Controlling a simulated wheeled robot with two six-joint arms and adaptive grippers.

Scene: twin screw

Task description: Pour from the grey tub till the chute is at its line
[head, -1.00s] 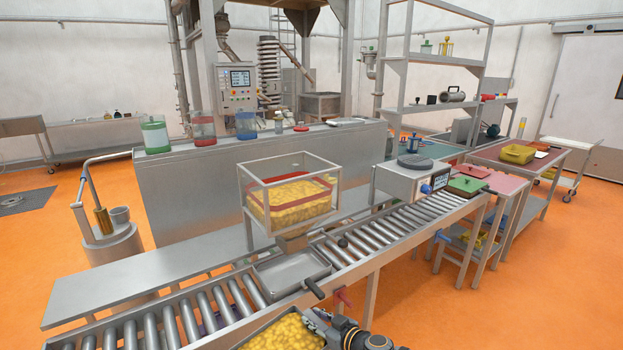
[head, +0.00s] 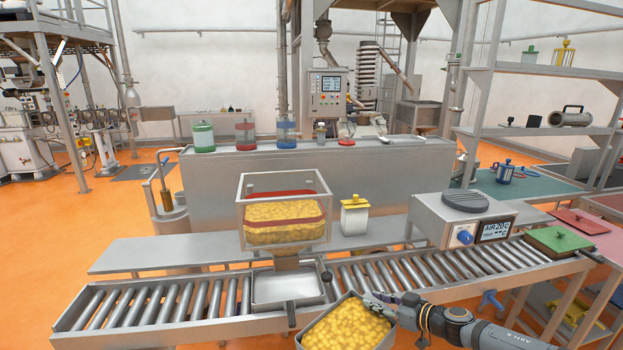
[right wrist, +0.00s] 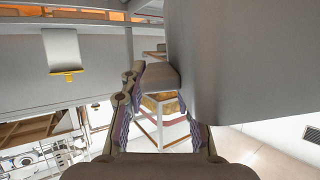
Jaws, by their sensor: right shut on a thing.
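The grey tub (head: 351,346), filled with yellow pieces, is at the bottom of the head view, in front of the rollers and roughly level. My right gripper (head: 374,302) is shut on its right side near the rim. In the right wrist view, the gripper (right wrist: 158,104) closes on a grey tab beside the tub's wall (right wrist: 225,60). The chute (head: 327,198) is a clear framed hopper behind the rollers, with a red line band (head: 285,223) around it. My left gripper is out of view.
A shallow metal tray (head: 287,303) sits on the roller conveyor (head: 195,298) below the chute's outlet. A white yellow-topped container (head: 354,220) stands right of the chute. A scale-like machine (head: 462,218) with a display stands farther right. The rollers left of the tray are clear.

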